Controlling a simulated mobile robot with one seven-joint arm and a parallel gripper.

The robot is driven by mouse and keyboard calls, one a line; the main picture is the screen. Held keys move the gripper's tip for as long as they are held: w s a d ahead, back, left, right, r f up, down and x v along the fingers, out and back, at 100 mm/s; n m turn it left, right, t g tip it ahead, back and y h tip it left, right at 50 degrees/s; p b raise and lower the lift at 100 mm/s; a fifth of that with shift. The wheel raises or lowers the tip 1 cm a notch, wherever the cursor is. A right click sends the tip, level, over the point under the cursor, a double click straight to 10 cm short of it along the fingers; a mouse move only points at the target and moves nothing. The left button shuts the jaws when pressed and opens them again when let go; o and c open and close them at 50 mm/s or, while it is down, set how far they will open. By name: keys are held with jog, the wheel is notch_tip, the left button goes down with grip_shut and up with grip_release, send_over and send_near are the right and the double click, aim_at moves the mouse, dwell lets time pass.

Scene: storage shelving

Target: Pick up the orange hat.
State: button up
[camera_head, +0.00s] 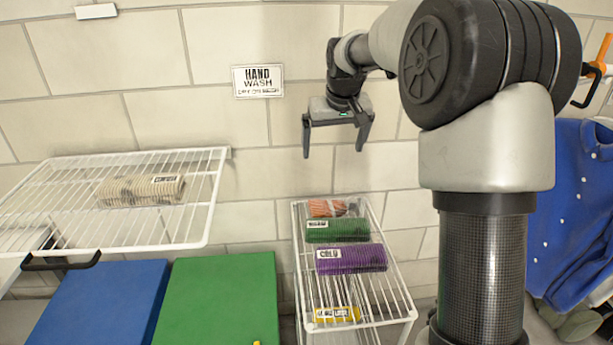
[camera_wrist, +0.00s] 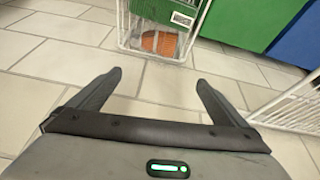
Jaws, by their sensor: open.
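An orange item (camera_head: 327,208), which looks like the orange hat, lies at the back end of a white wire rack (camera_head: 365,325), behind a green bundle (camera_head: 337,230). Wires partly cover it and its full shape is unclear. In the wrist view an orange rounded piece (camera_wrist: 158,43) shows through the near end of the wire rack (camera_wrist: 123,22), beside the green bundle (camera_wrist: 172,12). My gripper (camera_head: 335,151) is open and empty, well above the rack's back end, with its fingers pointing down. In the wrist view the open fingers (camera_wrist: 160,77) are apart from the orange piece.
A purple bundle (camera_head: 351,259) and a yellow one (camera_head: 337,315) share the rack. At left, a wire shelf (camera_head: 60,232) holds a beige bundle (camera_head: 141,190). Green (camera_head: 221,300) and blue (camera_head: 97,303) flat-topped blocks stand below. A tiled wall is behind; blue clothing (camera_head: 570,215) hangs right.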

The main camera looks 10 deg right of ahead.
jog(key=w+r+b+x, duration=0.1)
jog(key=w+b+x, duration=0.1)
jog(key=x, duration=0.9)
jog(key=b, duration=0.2)
send_over(325, 203)
notch_tip(325, 203, down, 11)
jog(key=shift+s+f, duration=0.1)
jog(key=shift+s, duration=0.05)
jog(key=shift+a+b+x, duration=0.2)
jog(key=shift+x, duration=1.15)
jog(key=shift+a+b+x, duration=0.15)
jog(key=shift+a+x, duration=0.05)
jog(key=shift+x, duration=1.15)
jog(key=shift+s, duration=0.15)
jog(key=c, duration=2.1)
